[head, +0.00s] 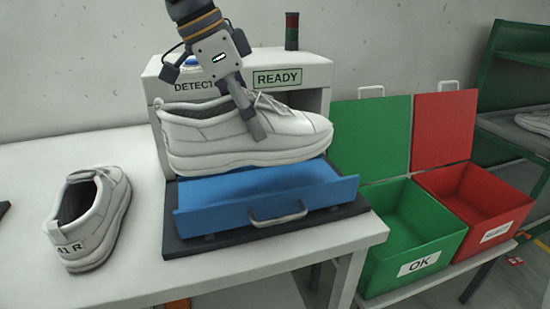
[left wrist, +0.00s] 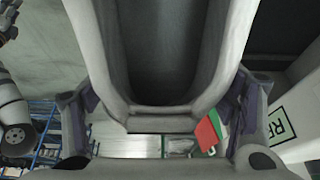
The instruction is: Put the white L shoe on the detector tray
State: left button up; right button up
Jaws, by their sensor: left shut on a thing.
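The white shoe (head: 195,135) hangs above the blue detector tray (head: 265,208) in the head view, toe to the right and roughly level. No size mark on it is readable. My left gripper (head: 256,128) is shut on this shoe at its upper side, one finger showing on the near face. In the left wrist view the shoe (left wrist: 165,112) fills the middle, between the fingers. The tray is pulled out of the detector (head: 308,72) and its visible inside is empty. The shoe hides part of its back. My right gripper is not in view.
Another white shoe (head: 102,222), marked 41 R, stands on the white table (head: 120,290) at the left. An open green OK box (head: 415,265) and an open red box (head: 500,205) stand at the right. A green shelf (head: 520,85) is behind them.

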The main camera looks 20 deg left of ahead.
pick_arm(q)
jog(key=w+d+f, duration=0.1)
jog(key=f, duration=0.1)
jog(key=w+d+f, duration=0.1)
jog(key=w, duration=0.1)
jog(key=w+d+f, duration=0.1)
jog(key=f, duration=0.1)
jog(key=shift+w+f+b, duration=0.15)
jog(key=shift+f+b, duration=0.2)
jog(key=f, duration=0.3)
jog(key=shift+w+d+f, duration=0.15)
jog(key=shift+w+f, duration=0.2)
jog(key=shift+w, duration=0.05)
jog(key=o, duration=1.6)
jog(key=shift+f, duration=0.15)
jog(key=shift+s, duration=0.1)
jog(key=v, duration=1.2)
